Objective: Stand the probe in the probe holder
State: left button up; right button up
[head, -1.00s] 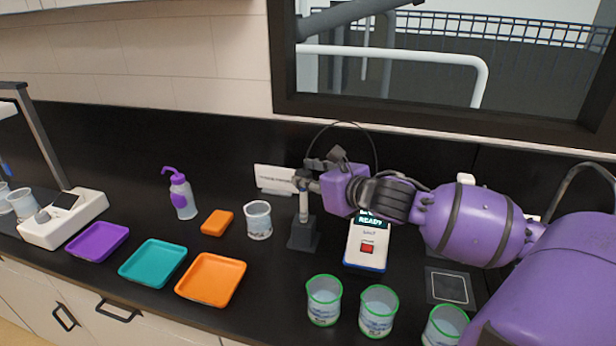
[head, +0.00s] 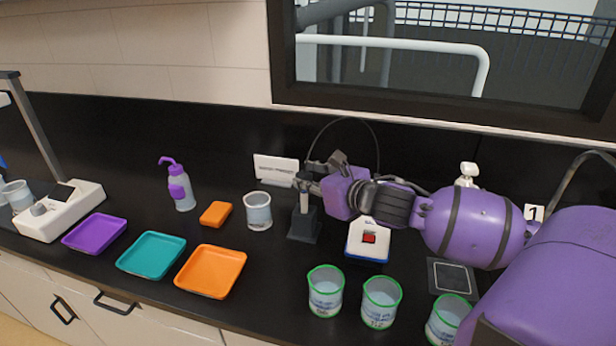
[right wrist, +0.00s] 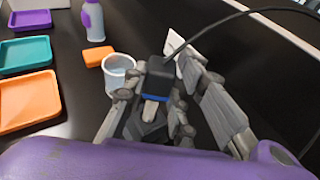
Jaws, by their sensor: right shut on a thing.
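The probe (right wrist: 157,80) has a dark head with a cable and a blue band, above a pale stem. My right gripper (head: 306,182) is shut on its head. In the head view the pale stem (head: 304,203) is upright and goes down to the dark probe holder (head: 303,231). The stem's lower end is hidden, seemingly inside the holder. The gripper fingers (right wrist: 165,95) also show around the probe in the right wrist view. My left gripper is not in view.
A clear beaker (head: 257,212) and an orange block (head: 215,214) stand left of the holder. A white meter with a red button (head: 369,239) is close on its right. Green-rimmed beakers (head: 325,292) stand in front. A small white sign (head: 276,169) is behind.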

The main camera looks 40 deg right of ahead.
jog(key=shift+f, duration=1)
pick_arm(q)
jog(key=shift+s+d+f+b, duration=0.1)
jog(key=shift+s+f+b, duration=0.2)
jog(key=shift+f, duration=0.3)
pick_arm(e)
jog(key=shift+f, duration=0.35)
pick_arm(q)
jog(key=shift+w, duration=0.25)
pick_arm(e)
jog(key=o, duration=1.1)
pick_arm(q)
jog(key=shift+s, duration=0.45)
